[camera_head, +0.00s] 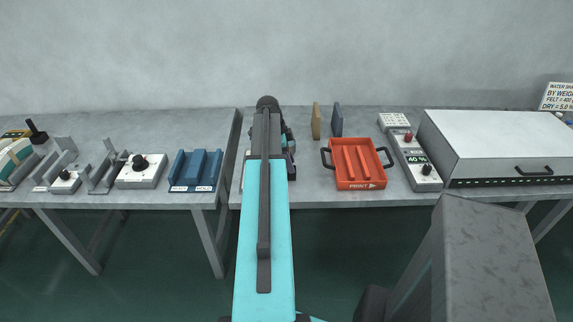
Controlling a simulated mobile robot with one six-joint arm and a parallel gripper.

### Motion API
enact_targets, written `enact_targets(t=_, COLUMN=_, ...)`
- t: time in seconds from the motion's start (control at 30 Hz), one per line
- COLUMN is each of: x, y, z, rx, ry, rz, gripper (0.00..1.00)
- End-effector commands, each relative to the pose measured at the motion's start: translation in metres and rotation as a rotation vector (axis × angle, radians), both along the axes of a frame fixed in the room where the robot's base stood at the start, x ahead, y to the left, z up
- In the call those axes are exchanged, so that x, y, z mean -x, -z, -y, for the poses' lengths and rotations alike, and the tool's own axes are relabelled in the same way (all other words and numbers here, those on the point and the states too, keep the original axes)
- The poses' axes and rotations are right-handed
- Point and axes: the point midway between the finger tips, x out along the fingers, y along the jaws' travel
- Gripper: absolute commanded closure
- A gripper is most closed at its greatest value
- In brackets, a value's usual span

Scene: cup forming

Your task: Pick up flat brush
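I cannot make out a flat brush anywhere in the head view. My teal arm reaches from the bottom of the picture up over the middle table and covers a strip of it. Dark parts at the arm's far end show beside it, low over the table. The fingers of my gripper are hidden behind the arm, so I cannot see whether they are open or hold anything. A tan upright plate (316,121) and a blue-grey upright plate (337,120) stand to the right of the arm's end, near the back of the table.
An orange tray marked PRINT (360,184) is right of the arm. A control box (413,163) and a large grey machine (498,148) stand further right. A blue HOLD rack (195,171), a white knob box (142,172) and metal brackets (103,171) are on the left table.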

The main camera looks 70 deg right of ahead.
Motion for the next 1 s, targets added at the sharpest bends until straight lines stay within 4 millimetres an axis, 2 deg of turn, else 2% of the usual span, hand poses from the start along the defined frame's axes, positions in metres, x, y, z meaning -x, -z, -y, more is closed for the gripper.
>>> enact_targets(t=0.1, x=0.000, y=0.000, z=0.000, rx=0.000, ry=0.000, rz=0.000, gripper=0.64)
enact_targets(t=0.13, x=0.000, y=0.000, z=0.000, rx=0.000, ry=0.000, rz=0.000, gripper=0.67)
enact_targets(t=0.33, x=0.000, y=0.000, z=0.000, rx=0.000, ry=0.000, rz=0.000, gripper=1.00)
enact_targets(t=0.77, x=0.000, y=-0.003, z=0.000, rx=0.001, ry=0.000, rz=0.000, gripper=1.00)
enact_targets(t=1.0, x=0.000, y=-0.018, z=0.001, rx=0.002, ry=0.000, rz=0.001, gripper=1.00)
